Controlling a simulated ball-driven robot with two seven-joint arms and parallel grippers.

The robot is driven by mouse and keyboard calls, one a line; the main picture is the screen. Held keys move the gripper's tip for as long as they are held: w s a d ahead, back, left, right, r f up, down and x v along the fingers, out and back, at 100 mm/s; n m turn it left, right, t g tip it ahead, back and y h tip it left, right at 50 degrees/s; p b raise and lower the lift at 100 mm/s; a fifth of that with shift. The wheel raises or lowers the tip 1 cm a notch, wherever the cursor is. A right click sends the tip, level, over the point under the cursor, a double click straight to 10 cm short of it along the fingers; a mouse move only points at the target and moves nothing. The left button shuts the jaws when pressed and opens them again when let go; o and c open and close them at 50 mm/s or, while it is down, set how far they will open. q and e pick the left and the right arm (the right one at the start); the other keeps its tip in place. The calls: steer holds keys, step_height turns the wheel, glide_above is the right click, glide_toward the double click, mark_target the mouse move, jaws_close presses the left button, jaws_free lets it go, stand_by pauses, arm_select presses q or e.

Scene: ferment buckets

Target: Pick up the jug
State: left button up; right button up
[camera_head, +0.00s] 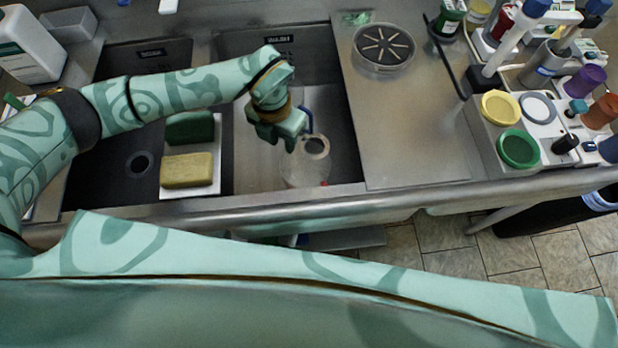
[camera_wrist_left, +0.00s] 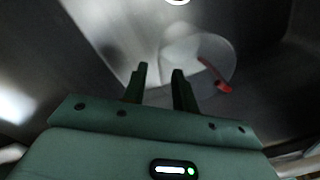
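A clear, see-through jug (camera_head: 303,173) stands in the right sink basin, near its front wall. A pale ring shows at its top and a small red part low on its right. In the left wrist view the translucent jug (camera_wrist_left: 205,52) lies beyond the fingers, slightly right, with a red piece on it. My left gripper (camera_head: 288,143) is over the basin, just above and left of the jug's top in the picture. Its two fingers (camera_wrist_left: 160,82) are apart with nothing seen between them. Whether they touch the jug I cannot tell. My right gripper is not in view.
A green sponge (camera_head: 190,128) and a yellow sponge (camera_head: 187,170) lie on a white tray between the two basins. Bare steel counter (camera_head: 410,140) is right of the sink. A round drain-like disc (camera_head: 384,45) sits behind. Bottles and colored lids crowd the far right.

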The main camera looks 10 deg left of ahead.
mark_target(287, 161)
arm_select(q)
steer(key=f, duration=0.2)
steer(key=f+b, duration=0.2)
steer(key=f, duration=0.1)
steer(key=shift+s+d+f, duration=0.2)
steer(key=shift+d+f, duration=0.15)
steer(key=shift+r, duration=0.1)
jaws_close()
